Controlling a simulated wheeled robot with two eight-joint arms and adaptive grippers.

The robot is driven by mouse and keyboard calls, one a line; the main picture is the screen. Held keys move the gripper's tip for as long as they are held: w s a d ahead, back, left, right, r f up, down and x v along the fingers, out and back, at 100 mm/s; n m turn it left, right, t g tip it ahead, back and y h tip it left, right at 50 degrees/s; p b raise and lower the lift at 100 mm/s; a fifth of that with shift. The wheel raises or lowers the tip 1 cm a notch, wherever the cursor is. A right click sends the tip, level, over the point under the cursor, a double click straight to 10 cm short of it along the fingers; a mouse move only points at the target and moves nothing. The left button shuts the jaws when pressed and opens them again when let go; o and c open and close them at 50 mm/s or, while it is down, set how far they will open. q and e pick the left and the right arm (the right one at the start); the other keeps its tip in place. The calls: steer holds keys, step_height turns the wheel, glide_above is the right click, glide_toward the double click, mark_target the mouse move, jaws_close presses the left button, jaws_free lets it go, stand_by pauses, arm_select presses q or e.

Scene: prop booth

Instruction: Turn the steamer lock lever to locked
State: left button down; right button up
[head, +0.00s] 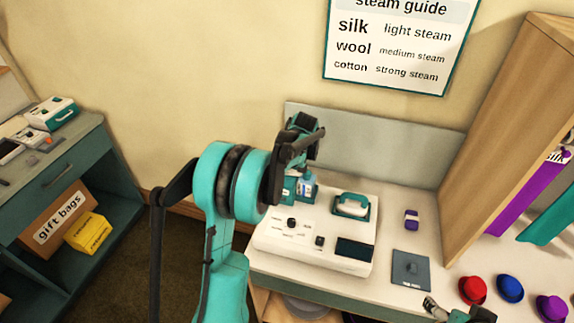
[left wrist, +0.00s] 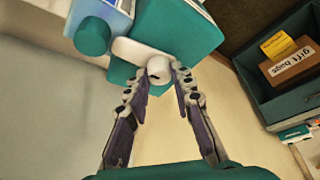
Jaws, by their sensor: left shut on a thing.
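In the left wrist view, my left gripper (left wrist: 160,80) has its fingertips at both sides of the round end of a white lever (left wrist: 157,68) and is shut on it. The lever lies across the teal body of the steamer (left wrist: 185,30). A bit of the teal body (head: 291,190) shows below the arm. My right gripper (head: 436,308) is at the bottom edge, partly cut off; its opening is unclear.
A white control panel (head: 300,250) with knobs and a dark screen is in front. A grey square pad (head: 410,270) and several coloured hats lie to the right. A wooden partition (head: 505,130) rises at the right.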

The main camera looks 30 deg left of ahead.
arm_select(q)
steer(key=c, duration=1.3)
jaws_free()
steer(key=v, duration=1.2)
steer(key=shift+a, duration=0.1)
